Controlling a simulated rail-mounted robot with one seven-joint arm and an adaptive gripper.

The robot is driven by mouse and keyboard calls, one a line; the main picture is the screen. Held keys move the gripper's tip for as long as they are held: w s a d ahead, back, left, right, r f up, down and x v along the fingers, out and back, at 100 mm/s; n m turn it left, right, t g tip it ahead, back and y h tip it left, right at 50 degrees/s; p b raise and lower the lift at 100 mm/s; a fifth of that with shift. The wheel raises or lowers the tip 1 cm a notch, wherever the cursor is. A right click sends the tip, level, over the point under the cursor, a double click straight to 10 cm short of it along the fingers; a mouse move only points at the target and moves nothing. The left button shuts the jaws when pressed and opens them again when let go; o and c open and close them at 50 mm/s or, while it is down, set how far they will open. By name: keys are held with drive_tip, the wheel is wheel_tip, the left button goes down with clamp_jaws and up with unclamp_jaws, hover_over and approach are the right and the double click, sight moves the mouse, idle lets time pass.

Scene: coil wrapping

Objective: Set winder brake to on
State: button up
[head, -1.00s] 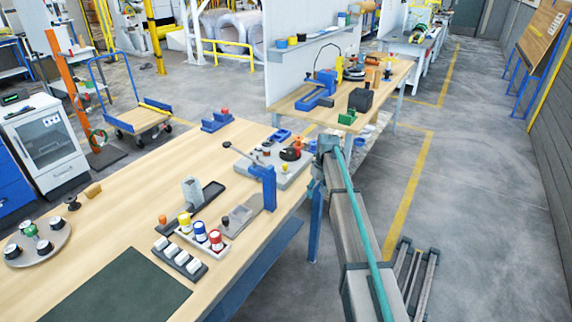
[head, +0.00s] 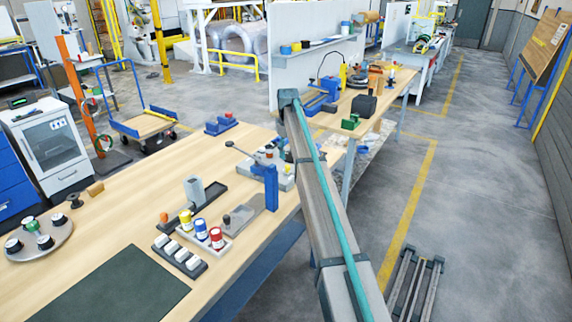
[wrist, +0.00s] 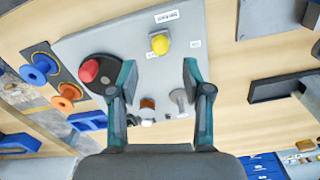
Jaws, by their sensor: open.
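In the wrist view, a grey control panel (wrist: 215,55) lies below my gripper (wrist: 158,78). It carries a red knob (wrist: 89,70) on a black round base, a yellow button (wrist: 160,43), a small brown knob (wrist: 147,104) and a grey lever-like part (wrist: 179,101). My gripper is open and empty; its fingers flank the middle of the panel, the left finger beside the black base. I cannot tell which control is the winder brake; the labels are too small to read. In the head view the panel (head: 283,181) is partly hidden behind a blue upright (head: 268,187) and my arm.
Blue and orange spools (wrist: 38,68) stand left of the panel in the wrist view; a black tray (wrist: 270,88) lies to the right. In the head view, paint-like pots (head: 201,229) stand near the blue upright.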

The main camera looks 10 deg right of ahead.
sight(287, 166)
wheel_tip(287, 166, down, 6)
drive_tip(key=shift+f+p, duration=0.25)
drive_tip(key=shift+p, duration=0.45)
clamp_jaws()
drive_tip(key=shift+s+a, duration=0.1)
